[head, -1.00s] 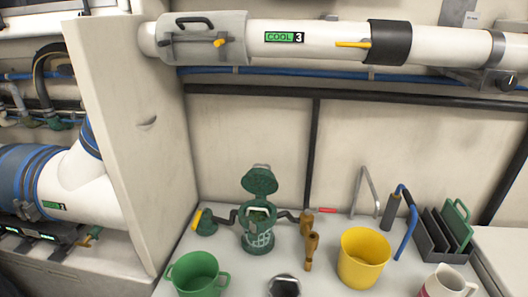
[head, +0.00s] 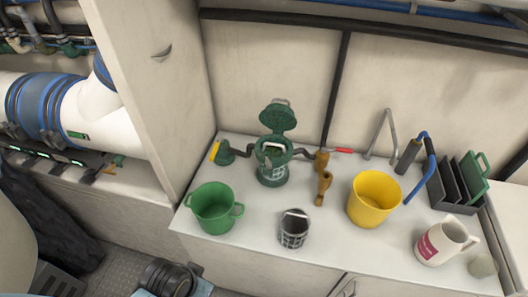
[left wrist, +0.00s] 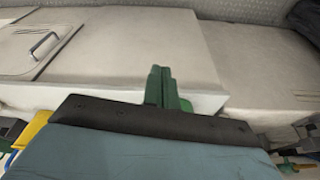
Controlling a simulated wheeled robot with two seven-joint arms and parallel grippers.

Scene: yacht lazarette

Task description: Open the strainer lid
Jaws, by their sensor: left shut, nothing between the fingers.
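The green strainer (head: 272,176) stands upright on the white counter, with dark pipes at both sides. Its round green lid (head: 277,118) is raised, tilted up at the back over the open top. A pale handle shows inside the mouth; the rest of the inside is hidden. In the left wrist view my left gripper (left wrist: 160,86) shows as green fingers close together beyond a black edge, shut and empty. It does not show in the head view near the strainer. My right gripper is in neither view.
On the counter (head: 250,251) stand a green bucket (head: 213,208), a dark mesh basket (head: 293,230), a yellow bucket (head: 372,199), a white-and-pink jug (head: 444,240) and a dark rack (head: 456,185). An orange-brown valve handle (head: 323,184) is right of the strainer. A wall panel (head: 160,90) rises left.

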